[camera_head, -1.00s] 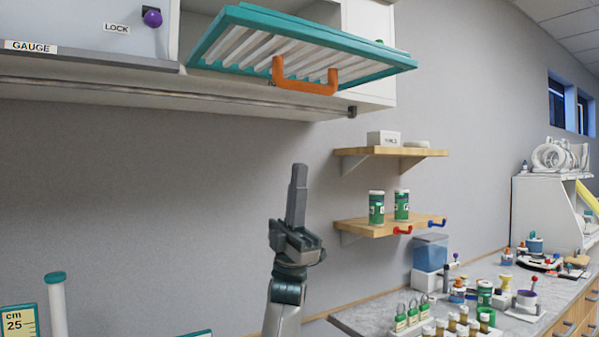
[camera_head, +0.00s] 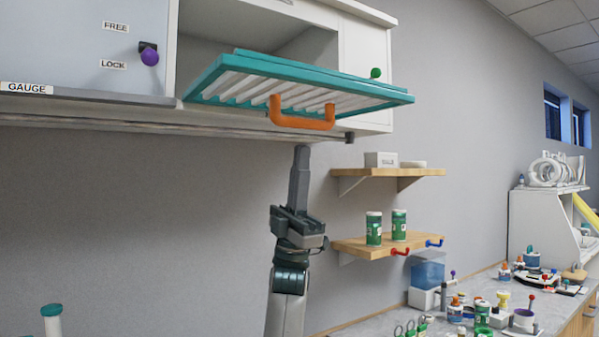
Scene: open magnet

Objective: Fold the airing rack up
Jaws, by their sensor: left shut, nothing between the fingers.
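The airing rack (camera_head: 225,77) has a teal frame with white slats. It sticks out from the open white wall cabinet, nearly flat and tilted slightly. An orange handle (camera_head: 302,124) hangs at its front edge. My left gripper (camera_head: 301,150) points straight up below the rack, its fingers together and empty. Its tip is just under the orange handle in the picture, with a small gap between them. My right gripper is out of view.
A purple knob (camera_head: 149,57) sits by the LOCK label on the left cabinet door. A green knob (camera_head: 375,73) is on the right door. Wooden shelves (camera_head: 378,245) with green jars are on the wall to the right. A cluttered counter (camera_head: 365,329) lies below.

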